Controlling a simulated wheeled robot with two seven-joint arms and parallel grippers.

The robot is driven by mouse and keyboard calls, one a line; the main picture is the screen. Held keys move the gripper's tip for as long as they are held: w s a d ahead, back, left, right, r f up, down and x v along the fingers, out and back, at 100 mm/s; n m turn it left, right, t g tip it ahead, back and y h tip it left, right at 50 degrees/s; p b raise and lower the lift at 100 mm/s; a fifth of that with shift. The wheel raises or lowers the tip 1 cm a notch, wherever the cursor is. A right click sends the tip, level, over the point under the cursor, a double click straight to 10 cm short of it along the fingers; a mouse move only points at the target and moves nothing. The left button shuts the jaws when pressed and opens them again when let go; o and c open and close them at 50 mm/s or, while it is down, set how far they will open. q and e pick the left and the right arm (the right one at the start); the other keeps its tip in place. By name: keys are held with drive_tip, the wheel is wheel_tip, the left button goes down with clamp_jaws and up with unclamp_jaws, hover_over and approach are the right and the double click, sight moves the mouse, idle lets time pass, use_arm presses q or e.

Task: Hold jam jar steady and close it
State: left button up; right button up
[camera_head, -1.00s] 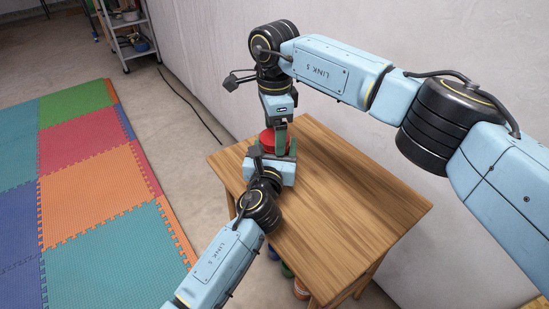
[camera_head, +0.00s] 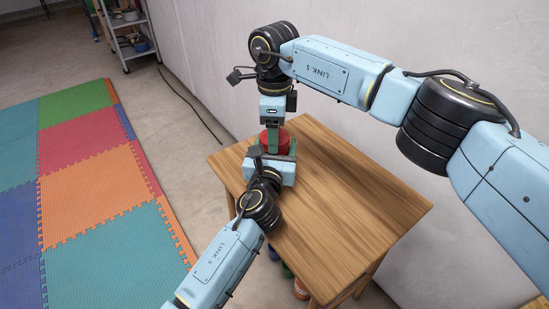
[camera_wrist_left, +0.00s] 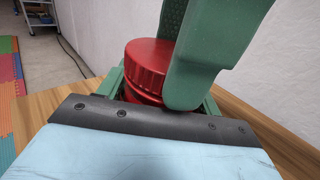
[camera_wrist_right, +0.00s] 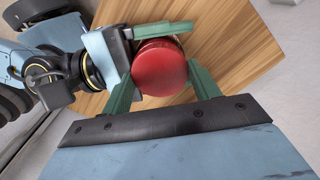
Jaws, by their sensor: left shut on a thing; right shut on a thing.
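The jam jar stands upright at the table's far left corner, with its red lid (camera_head: 284,139) on top. In the left wrist view the ribbed lid (camera_wrist_left: 146,62) sits over the jar's red body (camera_wrist_left: 136,97), which is mostly hidden. My left gripper (camera_head: 272,162) is shut around the jar's body from the near side. My right gripper (camera_head: 275,143) points down from above and is shut on the lid. In the right wrist view its green fingers lie on both sides of the round lid (camera_wrist_right: 160,68). I cannot tell how tightly the lid sits.
The wooden table (camera_head: 345,215) is bare to the right of the jar. A pale wall (camera_head: 390,60) runs close behind it. Coloured foam mats (camera_head: 85,185) lie on the floor at left, and a metal shelf (camera_head: 128,35) stands far back. Both my arms crowd the jar.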

use_arm(q)
drive_tip(key=shift+f, duration=0.1)
use_arm(e)
drive_tip(key=m, duration=0.5)
drive_tip(key=shift+m, duration=0.4)
drive_tip(key=m, duration=0.5)
drive_tip(key=o, duration=1.2)
wheel_tip(320, 180, up, 12)
use_arm(q)
drive_tip(key=o, duration=2)
drive_tip(key=shift+c, duration=0.2)
